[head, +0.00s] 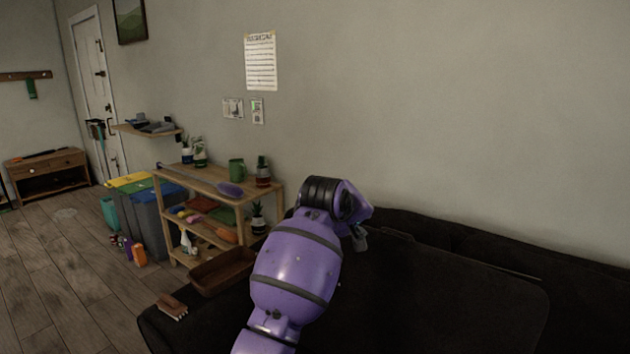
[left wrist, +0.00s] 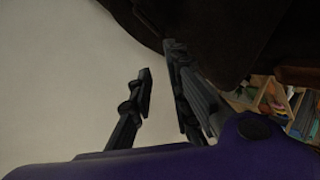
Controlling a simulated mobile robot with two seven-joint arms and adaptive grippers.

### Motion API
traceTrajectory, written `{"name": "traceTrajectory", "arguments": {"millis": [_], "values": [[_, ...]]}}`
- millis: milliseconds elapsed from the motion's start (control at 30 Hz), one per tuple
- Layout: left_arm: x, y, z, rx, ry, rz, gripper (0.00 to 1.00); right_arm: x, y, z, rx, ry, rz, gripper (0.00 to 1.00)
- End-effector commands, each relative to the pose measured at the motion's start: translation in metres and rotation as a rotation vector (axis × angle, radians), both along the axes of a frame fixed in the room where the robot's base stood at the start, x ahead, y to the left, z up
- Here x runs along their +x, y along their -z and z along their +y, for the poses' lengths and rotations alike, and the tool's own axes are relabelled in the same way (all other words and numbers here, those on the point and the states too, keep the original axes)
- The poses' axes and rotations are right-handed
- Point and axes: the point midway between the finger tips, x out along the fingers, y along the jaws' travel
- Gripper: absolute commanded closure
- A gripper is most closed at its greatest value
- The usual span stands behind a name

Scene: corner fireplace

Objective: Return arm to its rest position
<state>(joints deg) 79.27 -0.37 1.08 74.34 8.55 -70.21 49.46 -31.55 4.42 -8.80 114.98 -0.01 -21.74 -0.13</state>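My left arm (head: 296,266), purple with dark bands, reaches up over the dark sofa. Its wrist bends to the right at the top. My left gripper (head: 359,239) is mostly hidden behind the wrist in the head view. In the left wrist view my left gripper (left wrist: 160,60) shows two dark fingers standing apart with nothing between them. Pale wall and part of the dark sofa (left wrist: 245,30) lie beyond the fingers. My right gripper is in neither view.
The dark sofa (head: 450,300) lies under and right of the arm. A brown tray (head: 222,272) and a brush (head: 172,307) rest on its left side. A wooden shelf (head: 205,180) with plants and a mug stands behind.

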Motion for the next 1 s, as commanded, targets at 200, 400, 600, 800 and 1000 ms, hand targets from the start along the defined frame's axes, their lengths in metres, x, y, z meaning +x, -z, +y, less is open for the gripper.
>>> {"name": "traceTrajectory", "arguments": {"millis": [200,400,600,800,1000], "values": [[-0.007,0.039,0.042,0.14,0.055,-0.213,0.83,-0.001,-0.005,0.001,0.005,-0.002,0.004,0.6],[-0.045,0.104,0.094,0.304,0.084,-0.356,0.83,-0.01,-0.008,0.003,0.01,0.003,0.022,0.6],[-0.115,0.175,0.15,0.473,0.105,-0.434,0.83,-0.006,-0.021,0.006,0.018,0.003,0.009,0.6],[-0.209,0.239,0.199,0.608,0.125,-0.436,0.83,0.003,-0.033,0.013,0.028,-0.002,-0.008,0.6],[-0.321,0.292,0.242,0.699,0.142,-0.367,0.83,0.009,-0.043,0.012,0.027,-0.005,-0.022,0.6]]}}
